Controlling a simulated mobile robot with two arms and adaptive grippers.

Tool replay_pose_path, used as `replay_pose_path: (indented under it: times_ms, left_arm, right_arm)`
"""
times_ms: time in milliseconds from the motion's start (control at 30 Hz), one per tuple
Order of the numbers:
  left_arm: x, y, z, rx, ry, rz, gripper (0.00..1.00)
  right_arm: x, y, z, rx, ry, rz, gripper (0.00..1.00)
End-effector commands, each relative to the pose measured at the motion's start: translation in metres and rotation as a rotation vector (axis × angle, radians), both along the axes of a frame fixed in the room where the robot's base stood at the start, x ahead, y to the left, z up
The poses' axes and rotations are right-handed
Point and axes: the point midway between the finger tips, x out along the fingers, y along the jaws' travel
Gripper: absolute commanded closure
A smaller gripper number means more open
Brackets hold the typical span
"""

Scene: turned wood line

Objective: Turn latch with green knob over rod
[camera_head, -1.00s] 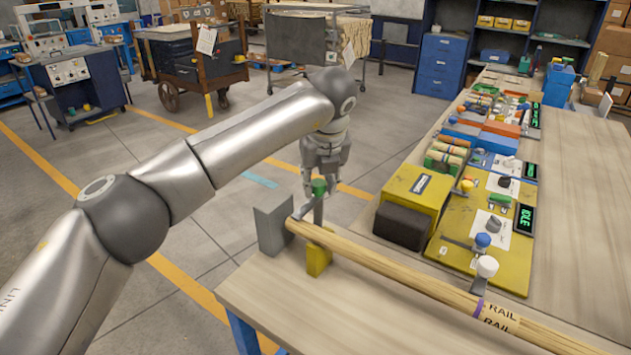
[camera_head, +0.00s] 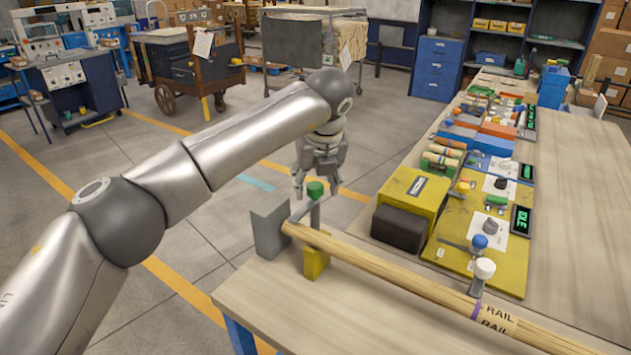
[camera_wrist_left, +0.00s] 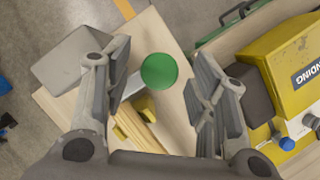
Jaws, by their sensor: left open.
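The green knob (camera_head: 316,189) sits on top of a grey upright post beside the near left end of the wooden rod (camera_head: 395,273). A grey latch arm (camera_head: 301,211) runs from the post toward the grey block (camera_head: 270,228). The rod rests on a yellow support (camera_head: 316,262). My left gripper (camera_head: 317,190) is above and around the knob in the head view. In the left wrist view the knob (camera_wrist_left: 159,71) lies between the two open fingers, with a gap on both sides. I cannot tell the finger height exactly. My right gripper is not in view.
A yellow machine with a dark block (camera_head: 401,226) stands right of the knob. A white knob (camera_head: 484,268) is farther along the rod, near the RAIL label. The table top (camera_head: 567,230) is clear at right.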

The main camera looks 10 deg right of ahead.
Motion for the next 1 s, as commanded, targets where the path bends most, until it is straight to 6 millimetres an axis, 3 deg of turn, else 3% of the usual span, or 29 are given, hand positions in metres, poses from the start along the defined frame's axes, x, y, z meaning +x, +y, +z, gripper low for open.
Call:
replay_pose_path:
  times_ms: [533,700,1000]
  left_arm:
    - [-0.038,-0.004,0.094,0.0,-0.003,0.001,0.48]
    - [-0.043,-0.005,0.106,-0.001,-0.001,0.001,0.48]
    - [-0.044,-0.005,0.107,-0.001,-0.001,0.001,0.48]
  right_arm:
    - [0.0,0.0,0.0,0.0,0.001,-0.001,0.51]
    - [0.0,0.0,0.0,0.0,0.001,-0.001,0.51]
    - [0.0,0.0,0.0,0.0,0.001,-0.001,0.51]
